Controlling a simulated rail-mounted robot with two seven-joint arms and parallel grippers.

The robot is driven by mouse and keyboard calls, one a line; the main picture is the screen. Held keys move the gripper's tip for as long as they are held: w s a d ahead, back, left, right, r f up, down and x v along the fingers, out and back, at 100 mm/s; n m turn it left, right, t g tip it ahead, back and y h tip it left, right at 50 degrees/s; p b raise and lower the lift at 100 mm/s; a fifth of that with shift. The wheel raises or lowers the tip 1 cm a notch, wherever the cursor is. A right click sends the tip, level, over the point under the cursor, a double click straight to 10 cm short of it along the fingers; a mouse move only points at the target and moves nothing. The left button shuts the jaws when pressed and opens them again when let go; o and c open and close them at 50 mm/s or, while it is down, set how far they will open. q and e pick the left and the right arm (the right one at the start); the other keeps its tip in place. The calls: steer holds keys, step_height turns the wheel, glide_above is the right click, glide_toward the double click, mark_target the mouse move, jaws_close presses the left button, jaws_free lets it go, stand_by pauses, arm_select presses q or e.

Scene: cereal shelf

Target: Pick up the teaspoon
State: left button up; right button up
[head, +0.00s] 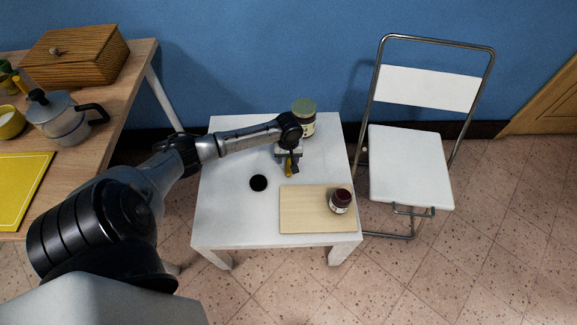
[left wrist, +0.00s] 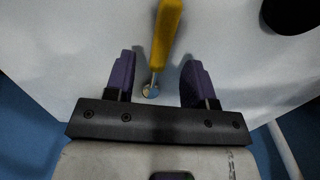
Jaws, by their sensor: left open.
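The teaspoon has a yellow handle (head: 288,170) and lies on the small white table (head: 225,215). In the left wrist view the yellow handle (left wrist: 165,35) runs up to the top edge, and the small metal bowl (left wrist: 150,91) lies low, close to the gripper body. My left gripper (head: 289,160) is over the far part of the table, above the teaspoon. Its purple fingers (left wrist: 157,70) are open, one on each side of the teaspoon, with clear gaps. The arm partly hides the teaspoon in the head view. My right gripper is out of view.
A light board (head: 300,215) with a dark jar (head: 340,200) is at the near right of the table. A green-lidded jar (head: 304,118) stands behind the gripper. A black disc (head: 258,183) lies left. A folding chair (head: 410,165) stands right; a wooden counter (head: 100,125) is left.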

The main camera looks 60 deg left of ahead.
arm_select(q)
step_height(320, 180, down, 2)
steer(key=shift+f+b, duration=0.1)
steer(key=shift+b, duration=0.3)
jaws_close()
